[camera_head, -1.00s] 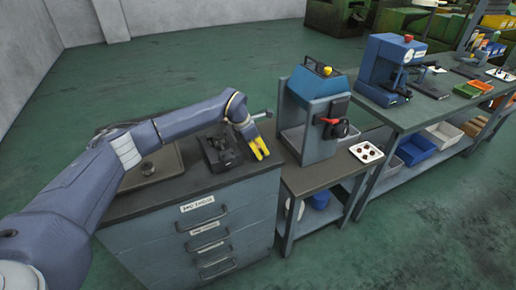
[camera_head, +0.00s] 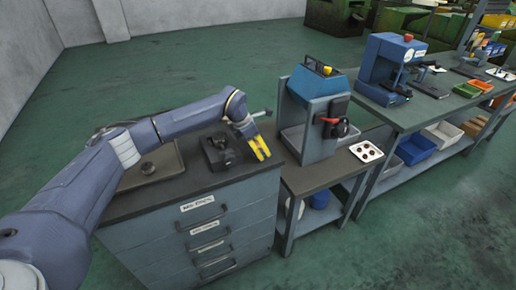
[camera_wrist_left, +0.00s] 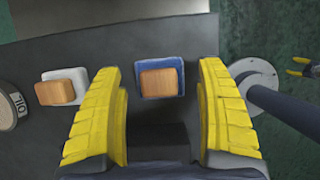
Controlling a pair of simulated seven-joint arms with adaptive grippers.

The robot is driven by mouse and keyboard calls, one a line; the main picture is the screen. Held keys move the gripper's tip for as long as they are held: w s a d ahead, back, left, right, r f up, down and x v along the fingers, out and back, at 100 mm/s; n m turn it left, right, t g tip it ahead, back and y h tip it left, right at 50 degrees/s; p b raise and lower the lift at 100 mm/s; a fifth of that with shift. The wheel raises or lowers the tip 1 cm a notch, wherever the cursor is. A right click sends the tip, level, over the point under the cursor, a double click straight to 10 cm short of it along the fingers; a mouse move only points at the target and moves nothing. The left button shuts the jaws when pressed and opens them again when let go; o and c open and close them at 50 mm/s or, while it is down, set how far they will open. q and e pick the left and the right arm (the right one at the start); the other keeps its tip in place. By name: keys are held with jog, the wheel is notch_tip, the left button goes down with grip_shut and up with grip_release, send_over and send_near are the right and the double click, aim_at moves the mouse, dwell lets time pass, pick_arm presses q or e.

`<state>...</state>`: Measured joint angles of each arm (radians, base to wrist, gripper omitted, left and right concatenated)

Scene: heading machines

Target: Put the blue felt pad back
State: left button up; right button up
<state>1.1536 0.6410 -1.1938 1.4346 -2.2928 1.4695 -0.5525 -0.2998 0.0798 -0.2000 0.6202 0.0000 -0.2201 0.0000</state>
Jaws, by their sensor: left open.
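The blue felt pad (camera_wrist_left: 158,61) shows in the left wrist view, with a wooden block on it, on the dark surface just beyond my fingertips. My left gripper (camera_wrist_left: 160,73) is open, its yellow fingers on either side of the pad's position in the picture, with nothing between them. I cannot tell its height above the pad. A white pad (camera_wrist_left: 72,76) with a similar wooden block lies to the left. In the head view my left gripper (camera_head: 259,148) is over the right end of the drawer cabinet (camera_head: 208,228); I cannot make out the blue pad there.
A dark fixture (camera_head: 221,152) and a tray (camera_head: 150,168) are on the cabinet. A blue machine (camera_head: 312,110) stands just right of it. In the wrist view, a round tin (camera_wrist_left: 9,106) is at the left edge; a small yellow pincer shape (camera_wrist_left: 301,67), possibly my right gripper, is far right.

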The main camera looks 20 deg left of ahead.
pick_arm(q)
jog(key=v, duration=1.1)
jog(key=shift+r, duration=0.2)
jog(key=shift+s+a, duration=0.1)
jog(key=shift+s, duration=0.05)
